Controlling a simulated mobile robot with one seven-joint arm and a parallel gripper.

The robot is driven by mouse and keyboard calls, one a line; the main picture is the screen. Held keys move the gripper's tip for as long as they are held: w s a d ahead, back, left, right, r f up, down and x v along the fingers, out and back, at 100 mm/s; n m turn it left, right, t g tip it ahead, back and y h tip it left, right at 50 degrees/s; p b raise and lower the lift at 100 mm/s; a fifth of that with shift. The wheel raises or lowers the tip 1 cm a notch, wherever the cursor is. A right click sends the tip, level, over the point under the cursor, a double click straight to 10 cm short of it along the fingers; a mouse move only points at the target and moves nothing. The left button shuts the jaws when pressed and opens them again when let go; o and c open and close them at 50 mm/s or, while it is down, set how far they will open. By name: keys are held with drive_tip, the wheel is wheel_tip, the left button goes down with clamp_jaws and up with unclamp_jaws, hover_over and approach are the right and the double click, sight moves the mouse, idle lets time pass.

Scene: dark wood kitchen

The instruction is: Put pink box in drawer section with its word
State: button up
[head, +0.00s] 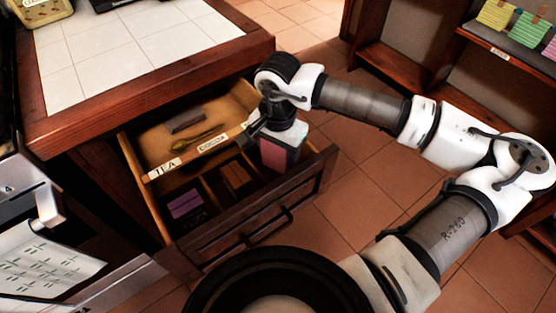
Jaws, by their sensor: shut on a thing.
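The pink box (273,155) has a pink face and a pale edge. My gripper (279,136) is shut on it and holds it upright at the right end of the open drawer (262,222). Whether the box touches the drawer floor cannot be told. A label reading TEA (165,168) marks the left section, and a label reading COCOA (211,145) marks the middle one. Farther right the labelled edge is mostly hidden by my gripper. Any word on the pink box cannot be read.
Purple boxes (186,204) lie in the left section and brown boxes (237,178) in the middle one. A gold spoon (199,138) and a dark block (187,121) lie in the rear part. The tiled counter (140,50) overhangs behind. A shelf (430,70) stands right.

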sight(278, 162)
drive_tip(key=shift+f, duration=1.95)
drive_tip(key=shift+f, duration=0.15)
drive_tip(key=o, duration=1)
drive_tip(key=shift+o, duration=0.2)
wheel_tip(278, 162, up, 12)
drive_tip(key=shift+r, duration=0.2)
